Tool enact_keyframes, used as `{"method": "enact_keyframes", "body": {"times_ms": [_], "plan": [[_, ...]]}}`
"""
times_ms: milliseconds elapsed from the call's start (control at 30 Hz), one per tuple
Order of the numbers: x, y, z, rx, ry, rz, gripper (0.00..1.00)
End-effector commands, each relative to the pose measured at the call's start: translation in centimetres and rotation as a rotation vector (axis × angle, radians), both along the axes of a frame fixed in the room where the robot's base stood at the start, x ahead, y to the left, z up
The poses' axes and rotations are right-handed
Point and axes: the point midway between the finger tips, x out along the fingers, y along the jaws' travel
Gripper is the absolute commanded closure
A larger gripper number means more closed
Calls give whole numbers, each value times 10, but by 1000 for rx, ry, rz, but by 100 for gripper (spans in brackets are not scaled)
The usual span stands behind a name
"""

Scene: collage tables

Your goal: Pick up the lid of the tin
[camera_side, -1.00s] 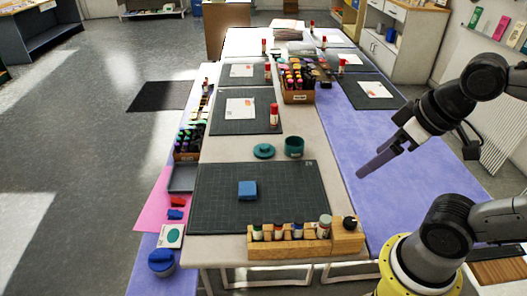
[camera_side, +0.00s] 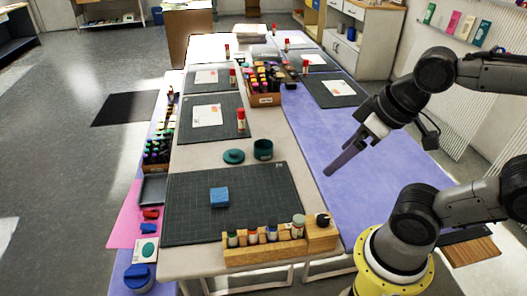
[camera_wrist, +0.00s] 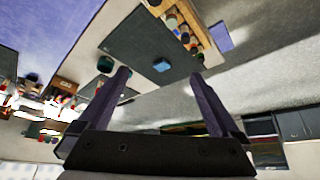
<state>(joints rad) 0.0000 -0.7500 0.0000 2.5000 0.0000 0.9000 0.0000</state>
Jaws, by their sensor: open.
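The teal-green lid (camera_side: 234,156) lies flat on the pale table, just beyond the dark cutting mat. The open teal tin (camera_side: 263,149) stands upright to the right of the lid, apart from it. My gripper (camera_side: 330,171) is open and empty, raised over the purple cloth to the right of the tin and lid. In the wrist view the two fingers of my gripper (camera_wrist: 161,76) are spread apart. The tin (camera_wrist: 105,64) shows there beside the left finger; I cannot make out the lid clearly.
A blue block (camera_side: 219,197) sits on the near cutting mat (camera_side: 270,203). A wooden rack (camera_side: 263,253) of small bottles stands at the mat's front edge. A red-capped glue stick (camera_side: 241,119) and a box of markers (camera_side: 263,98) stand farther back. Table around the lid is clear.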

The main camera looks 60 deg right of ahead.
Motion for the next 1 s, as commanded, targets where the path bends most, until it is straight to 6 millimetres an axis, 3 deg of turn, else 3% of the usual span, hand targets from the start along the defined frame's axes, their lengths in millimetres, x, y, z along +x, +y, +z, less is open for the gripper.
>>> {"method": "enact_keyframes", "body": {"times_ms": [167,267,700,867,1000], "plan": [[0,0,0,0,0,0,3],[0,0,0,0,0,0,21],[-4,0,0,38,19,-73,21],[15,0,46,113,-28,-205,21],[47,-2,86,169,-29,-316,21]]}}
